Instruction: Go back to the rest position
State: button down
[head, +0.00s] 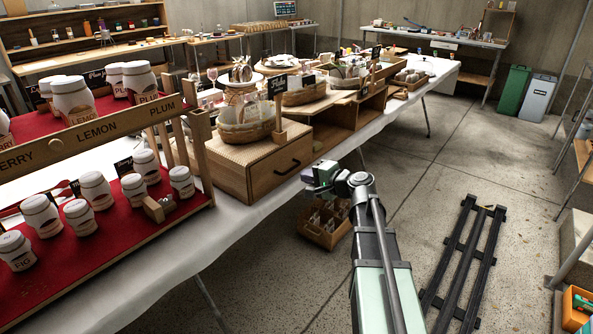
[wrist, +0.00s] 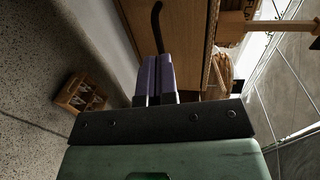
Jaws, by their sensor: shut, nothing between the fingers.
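My gripper (head: 309,175) is at the edge of the long white-clothed table, in front of the wooden drawer box (head: 262,168). In the wrist view its two purple fingers (wrist: 156,72) are side by side and shut, with nothing held. The drawer box also shows in the wrist view (wrist: 185,30), with its dark curved handle (wrist: 157,25) just beyond the fingertips. I cannot tell whether the fingers touch the box. The drawer front looks flush with the box.
A wooden crate (head: 322,232) with small items stands on the floor below my gripper. Jars stand on a red stepped display (head: 100,235) at the left. Baskets (head: 246,132) stand on the table. The floor to the right is clear around the dark rails (head: 466,260).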

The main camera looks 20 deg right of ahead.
jog(key=p+v, duration=0.1)
jog(key=v, duration=0.7)
jog(key=s+a+f+n+g+h, duration=0.3)
jog(key=s+a+f+n+g, duration=0.4)
jog(key=s+f+g, duration=0.3)
jog(key=s+a+f+n+g+h, duration=0.4)
jog(key=s+a+n+h, duration=0.1)
jog(key=a, duration=0.5)
notch_tip(320, 180, up, 24)
jog(key=a+p, duration=0.1)
jog(key=p, duration=2.3)
jog(key=shift+w+a, duration=0.25)
jog(key=shift+a, duration=0.05)
jog(key=shift+r, duration=0.2)
